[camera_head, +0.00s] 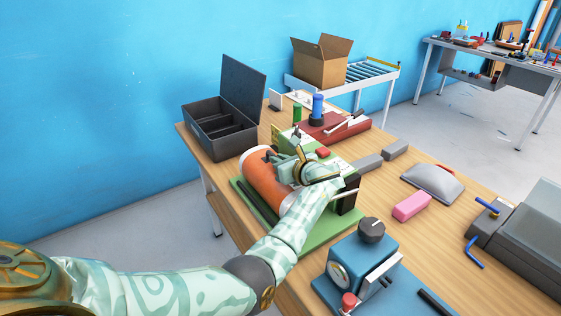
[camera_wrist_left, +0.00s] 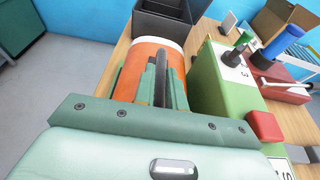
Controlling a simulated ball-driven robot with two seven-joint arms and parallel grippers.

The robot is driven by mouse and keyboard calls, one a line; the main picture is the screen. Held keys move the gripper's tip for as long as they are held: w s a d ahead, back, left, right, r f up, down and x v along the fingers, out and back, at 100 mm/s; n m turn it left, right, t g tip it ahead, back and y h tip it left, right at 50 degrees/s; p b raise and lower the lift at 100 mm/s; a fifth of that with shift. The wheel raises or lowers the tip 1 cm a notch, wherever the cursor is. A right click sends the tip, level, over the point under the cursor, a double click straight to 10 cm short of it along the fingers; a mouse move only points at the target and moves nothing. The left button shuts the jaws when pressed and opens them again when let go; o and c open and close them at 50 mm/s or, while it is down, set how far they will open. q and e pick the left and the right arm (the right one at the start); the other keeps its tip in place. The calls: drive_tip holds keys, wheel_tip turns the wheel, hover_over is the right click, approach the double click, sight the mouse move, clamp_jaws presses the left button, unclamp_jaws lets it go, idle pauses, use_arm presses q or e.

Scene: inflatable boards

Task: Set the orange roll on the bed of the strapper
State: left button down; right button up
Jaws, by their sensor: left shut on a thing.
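The orange roll (camera_head: 262,180) has a pale end and is at the left part of the green machine, which I take to be the strapper. My left gripper (camera_head: 276,160) is shut on the roll from above; its fingers hide part of it. In the left wrist view the orange roll (camera_wrist_left: 130,72) is beyond and between the green fingers (camera_wrist_left: 164,70). The roll is over the strapper's flat green bed (camera_head: 318,234); I cannot tell whether it touches it. The strapper's green housing (camera_wrist_left: 218,95) with a red button (camera_wrist_left: 265,126) stands beside the roll. My right gripper is not in view.
A dark open case (camera_head: 222,135) stands at the table's far left. A red device (camera_head: 338,128) with a blue knob is behind. A blue device (camera_head: 360,266) is in front. A pink block (camera_head: 411,206) and a grey cushion-like thing (camera_head: 430,184) lie to the right.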

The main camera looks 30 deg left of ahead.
use_arm(q)
drive_tip(key=shift+f, duration=0.1)
drive_tip(key=c, duration=1.5)
unclamp_jaws()
drive_tip(key=shift+o, duration=0.2)
drive_tip(key=shift+r, duration=0.2)
drive_tip(key=p+v, duration=0.6)
drive_tip(key=v, duration=0.5)
drive_tip(key=shift+d+r, duration=0.1)
drive_tip(key=shift+s+d, duration=0.1)
drive_tip(key=shift+d, duration=0.25)
